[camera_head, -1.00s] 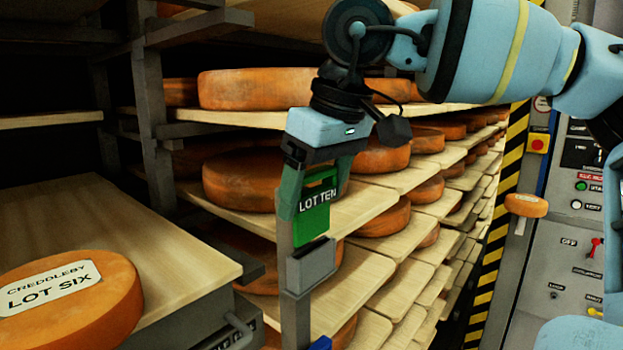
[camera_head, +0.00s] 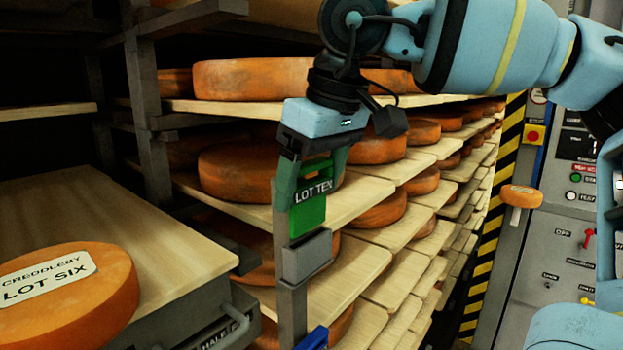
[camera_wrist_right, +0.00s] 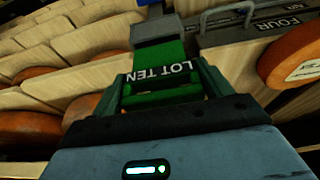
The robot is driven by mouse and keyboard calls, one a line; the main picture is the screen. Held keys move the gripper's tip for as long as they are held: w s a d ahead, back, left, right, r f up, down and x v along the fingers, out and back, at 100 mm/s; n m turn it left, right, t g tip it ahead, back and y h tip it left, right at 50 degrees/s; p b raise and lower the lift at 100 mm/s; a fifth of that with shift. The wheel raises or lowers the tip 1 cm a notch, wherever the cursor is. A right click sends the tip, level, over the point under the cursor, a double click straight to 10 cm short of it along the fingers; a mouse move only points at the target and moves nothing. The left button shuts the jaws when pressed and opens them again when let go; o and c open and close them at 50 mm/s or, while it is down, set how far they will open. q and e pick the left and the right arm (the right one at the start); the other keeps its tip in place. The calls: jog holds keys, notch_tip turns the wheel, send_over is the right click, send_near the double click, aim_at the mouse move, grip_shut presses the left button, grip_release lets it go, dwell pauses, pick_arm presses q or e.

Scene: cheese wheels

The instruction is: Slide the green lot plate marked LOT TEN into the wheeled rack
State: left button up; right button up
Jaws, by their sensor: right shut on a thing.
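The green lot plate (camera_head: 308,213) reads LOT TEN in white. It is upright in the head view and also shows in the right wrist view (camera_wrist_right: 163,75). My right gripper (camera_head: 316,172) is shut on its upper part, with dark green fingers on either side. A grey holder (camera_head: 306,257) on a grey upright post (camera_head: 293,312) is directly below the plate. The plate's lower edge meets the holder's top; I cannot tell how deep it sits. The holder shows beyond the plate in the wrist view (camera_wrist_right: 157,29). My left gripper is not in view.
Shelves with orange cheese wheels (camera_head: 240,172) stand behind the plate. A wheel labelled LOT SIX (camera_head: 66,300) lies on a wooden board (camera_head: 90,220) at the left. A blue piece (camera_head: 313,338) is low by the post. A control panel (camera_head: 560,230) stands at the right.

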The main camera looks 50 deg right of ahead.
aim_at(311, 224)
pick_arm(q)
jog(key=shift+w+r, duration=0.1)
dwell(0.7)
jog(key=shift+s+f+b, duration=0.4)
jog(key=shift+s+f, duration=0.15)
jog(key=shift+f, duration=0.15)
pick_arm(e)
jog(key=shift+f, duration=1)
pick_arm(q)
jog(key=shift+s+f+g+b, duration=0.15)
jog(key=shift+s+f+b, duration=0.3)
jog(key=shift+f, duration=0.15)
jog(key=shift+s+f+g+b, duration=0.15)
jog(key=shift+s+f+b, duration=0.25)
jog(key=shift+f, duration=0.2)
pick_arm(e)
jog(key=shift+f, duration=2.05)
jog(key=o, duration=1)
jog(key=v, duration=0.6)
jog(key=shift+s+r, duration=0.1)
jog(key=shift+r, duration=0.25)
jog(key=shift+s+r, duration=0.2)
jog(key=shift+r, duration=0.4)
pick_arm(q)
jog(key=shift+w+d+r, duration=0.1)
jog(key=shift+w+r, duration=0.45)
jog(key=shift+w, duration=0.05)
